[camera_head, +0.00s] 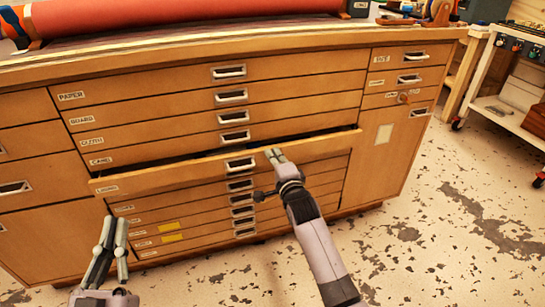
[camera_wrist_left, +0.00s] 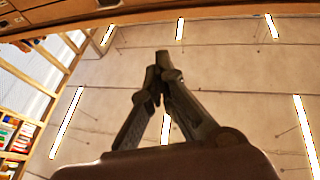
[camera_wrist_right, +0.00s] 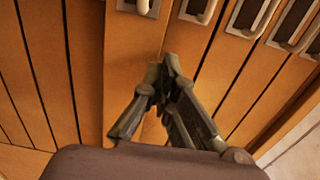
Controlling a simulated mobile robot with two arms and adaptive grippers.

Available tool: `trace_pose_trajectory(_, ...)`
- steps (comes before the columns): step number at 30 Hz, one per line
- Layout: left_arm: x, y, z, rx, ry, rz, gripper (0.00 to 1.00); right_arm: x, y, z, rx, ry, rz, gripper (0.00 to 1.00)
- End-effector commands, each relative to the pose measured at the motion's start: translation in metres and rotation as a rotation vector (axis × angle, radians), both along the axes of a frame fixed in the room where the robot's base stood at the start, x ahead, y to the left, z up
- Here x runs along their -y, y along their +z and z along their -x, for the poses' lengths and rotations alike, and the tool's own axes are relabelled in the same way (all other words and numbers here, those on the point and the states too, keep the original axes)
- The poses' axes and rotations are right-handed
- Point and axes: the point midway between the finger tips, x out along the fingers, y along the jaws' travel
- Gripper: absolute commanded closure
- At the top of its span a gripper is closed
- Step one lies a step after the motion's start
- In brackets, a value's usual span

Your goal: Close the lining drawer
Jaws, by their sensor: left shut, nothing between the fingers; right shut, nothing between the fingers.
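The lining drawer (camera_head: 205,171) is the one standing out from the wooden cabinet in the head view, with a dark gap above its front. Its label at the left end is too small to read surely. Its metal handle (camera_head: 241,164) is near the middle. My right gripper (camera_head: 273,154) is shut and empty, with its tips at the drawer front just right of the handle; I cannot tell whether they touch. It also shows shut in the right wrist view (camera_wrist_right: 166,68). My left gripper (camera_head: 115,222) is shut and empty, low in front of the cabinet's left part, and points upward.
Other drawers above (camera_head: 185,98) and below (camera_head: 205,208) are flush. A red roll (camera_head: 180,12) lies on the cabinet top. A white cart (camera_head: 505,104) stands at the right. The speckled floor (camera_head: 440,225) at the right is clear.

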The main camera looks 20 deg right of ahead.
Motion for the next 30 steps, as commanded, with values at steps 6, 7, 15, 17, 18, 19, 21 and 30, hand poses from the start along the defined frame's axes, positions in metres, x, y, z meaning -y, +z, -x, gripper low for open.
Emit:
trace_pose_trajectory(6, 0.0, 0.015, 0.008, 0.093, -0.006, 0.026, 1.0, 0.0, -0.001, -0.009, 0.0, 0.0, 0.0, 1.0)
trace_pose_trajectory(7, 0.0, 0.016, 0.008, 0.098, -0.006, 0.028, 1.0, 0.0, 0.0, -0.01, 0.0, 0.0, 0.0, 1.0)
trace_pose_trajectory(15, 0.0, 0.018, 0.009, 0.11, -0.006, 0.031, 1.0, 0.0, 0.0, -0.011, 0.0, 0.0, 0.0, 1.0)
trace_pose_trajectory(17, 0.0, 0.018, 0.009, 0.11, -0.006, 0.031, 1.0, 0.0, 0.0, -0.011, 0.0, 0.0, 0.0, 1.0)
trace_pose_trajectory(18, 0.0, 0.018, 0.009, 0.109, -0.006, 0.03, 1.0, 0.0, 0.0, -0.011, 0.0, 0.0, 0.0, 1.0)
trace_pose_trajectory(19, 0.0, 0.018, 0.009, 0.11, -0.006, 0.031, 1.0, 0.0, 0.0, -0.012, 0.0, 0.0, 0.0, 1.0)
trace_pose_trajectory(21, 0.0, 0.019, 0.01, 0.113, -0.006, 0.031, 1.0, 0.0, 0.0, -0.017, 0.0, 0.0, -0.001, 1.0)
trace_pose_trajectory(30, 0.0, 0.022, 0.012, 0.135, -0.007, 0.038, 1.0, 0.0, 0.0, -0.038, 0.0, -0.001, -0.002, 1.0)
